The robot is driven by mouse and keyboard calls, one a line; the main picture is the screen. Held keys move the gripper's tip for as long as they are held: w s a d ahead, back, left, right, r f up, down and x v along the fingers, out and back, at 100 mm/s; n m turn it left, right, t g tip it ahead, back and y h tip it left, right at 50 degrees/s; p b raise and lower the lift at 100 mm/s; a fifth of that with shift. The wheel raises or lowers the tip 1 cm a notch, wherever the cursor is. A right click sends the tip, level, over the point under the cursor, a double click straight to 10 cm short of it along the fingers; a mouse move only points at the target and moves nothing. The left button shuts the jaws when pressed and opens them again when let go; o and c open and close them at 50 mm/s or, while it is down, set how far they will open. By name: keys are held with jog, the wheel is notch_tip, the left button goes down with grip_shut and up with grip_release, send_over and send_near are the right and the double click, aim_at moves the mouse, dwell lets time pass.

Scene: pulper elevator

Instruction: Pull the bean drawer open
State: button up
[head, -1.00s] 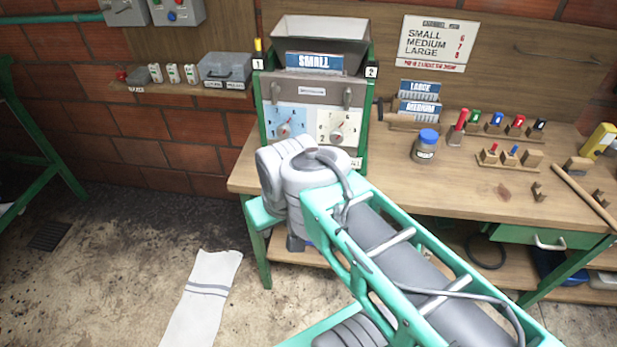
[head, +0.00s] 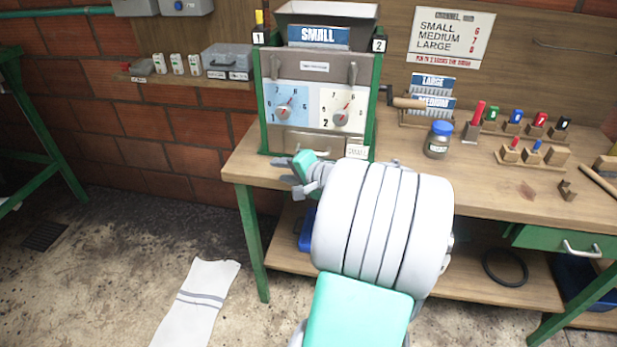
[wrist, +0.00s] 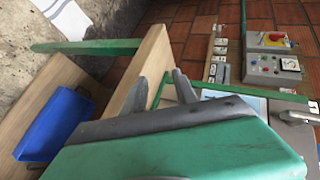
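The bean drawer appears to be the grey front (head: 312,146) with a handle at the bottom of the machine (head: 313,68), below its two dials. It looks shut, and a small "SMALL" tag (head: 357,152) hangs at its right. My gripper (head: 281,177) is in front of the machine's lower left corner, by the bench's front edge, apart from the drawer handle. In the wrist view my gripper (wrist: 160,86) has its two grey fingers apart with nothing between them. I cannot clearly make out the drawer in the wrist view.
The wooden bench (head: 480,180) carries a blue-lidded jar (head: 438,140) and several coloured pegs to the right. A blue bin (wrist: 55,125) sits on the lower shelf. A green drawer (head: 540,238) is under the bench at right. A towel (head: 200,300) lies on the floor.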

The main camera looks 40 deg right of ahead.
aim_at(317, 137)
jog(key=s+d+m+t+h, duration=0.1)
jog(key=d+m, duration=0.1)
jog(key=d, duration=0.1)
jog(key=s+d+m+t+h+b, duration=0.1)
jog(key=s+d+m, duration=0.1)
jog(key=d, duration=0.2)
jog(key=s+d+f+m+t+h, duration=0.1)
jog(key=d+m, duration=0.1)
jog(key=d, duration=0.1)
jog(key=shift+s+d+b, duration=0.3)
jog(key=shift+b, duration=0.05)
jog(key=w, duration=0.6)
jog(key=shift+w+d+f, duration=0.3)
jog(key=shift+w, duration=0.05)
jog(key=shift+w+d, duration=0.1)
jog(key=shift+w, duration=0.3)
grip_shut()
